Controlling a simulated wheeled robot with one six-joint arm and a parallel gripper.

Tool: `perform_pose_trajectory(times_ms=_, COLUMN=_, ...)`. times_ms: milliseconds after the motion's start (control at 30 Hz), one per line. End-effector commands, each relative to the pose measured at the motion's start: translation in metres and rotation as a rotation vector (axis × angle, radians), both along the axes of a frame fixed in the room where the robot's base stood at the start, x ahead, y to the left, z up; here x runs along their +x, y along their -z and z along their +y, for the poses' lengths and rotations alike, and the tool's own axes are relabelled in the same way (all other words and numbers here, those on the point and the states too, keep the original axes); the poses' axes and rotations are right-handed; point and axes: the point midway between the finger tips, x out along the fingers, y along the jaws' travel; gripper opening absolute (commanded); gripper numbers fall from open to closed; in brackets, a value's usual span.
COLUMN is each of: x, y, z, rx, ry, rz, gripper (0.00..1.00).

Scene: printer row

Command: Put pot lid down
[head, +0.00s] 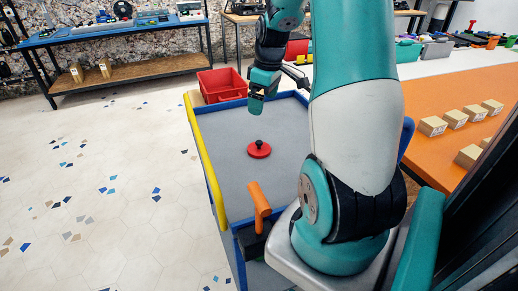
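The pot lid (260,151) is a small red disc with a black knob on top. It appears to lie flat, knob up, on the grey top of the cart (225,141) in the head view. The end of my arm, with my gripper (258,104), is above and behind the lid in the picture, apart from it. The fingers are small and partly hidden by my own wrist, so I cannot tell whether they are open or shut. Nothing is visibly held.
A red bin (221,84) is at the cart's far end. An orange handle (259,199) stands near its front edge. An orange table (446,97) with several small boxes is on the right. A blue workbench (112,31) stands back left. The tiled floor on the left is clear.

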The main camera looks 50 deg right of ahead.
Motion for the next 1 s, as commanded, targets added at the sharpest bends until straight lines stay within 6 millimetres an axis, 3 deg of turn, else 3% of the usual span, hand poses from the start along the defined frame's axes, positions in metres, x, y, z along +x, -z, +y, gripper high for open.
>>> perform_pose_trajectory(times_ms=200, x=0.005, y=0.052, z=0.004, rx=0.004, ry=-0.003, rz=0.006, gripper=1.00)
perform_pose_trajectory(times_ms=400, x=0.010, y=0.090, z=0.005, rx=0.005, ry=-0.002, rz=0.005, gripper=1.00)
perform_pose_trajectory(times_ms=667, x=0.011, y=0.109, z=0.005, rx=0.003, ry=0.000, rz=0.003, gripper=1.00)
perform_pose_trajectory(times_ms=1000, x=0.011, y=0.154, z=0.005, rx=0.003, ry=-0.001, rz=0.002, gripper=1.00)
